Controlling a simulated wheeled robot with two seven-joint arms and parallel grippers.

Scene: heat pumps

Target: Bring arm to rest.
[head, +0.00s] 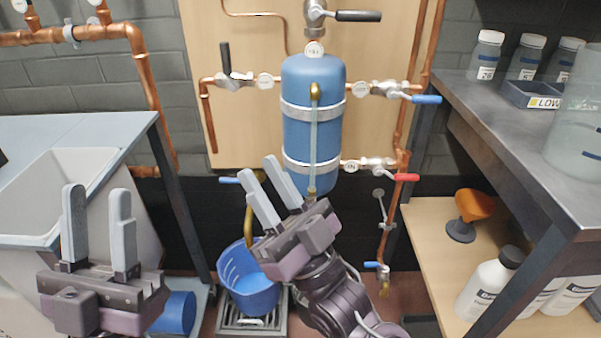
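My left gripper (98,200) is at the lower left, fingers pointing up and apart, with nothing between them. It is in front of the white sink on the left bench. My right gripper (262,183) is near the middle, tilted up to the left, in front of the lower part of the blue tank (297,133). Its two fingers are apart with a narrow gap and hold nothing that I can see. It partly hides the tank's bottom and the pipe below it. My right arm comes up from the lower right of the gripper.
A blue bucket (247,292) stands on a floor drain below the tank. Copper pipes carry valves with black, blue and red handles (406,177). A white sink (48,200) is at left. A dark metal shelf (487,122) with bottles and a wooden lower shelf (425,230) are at right.

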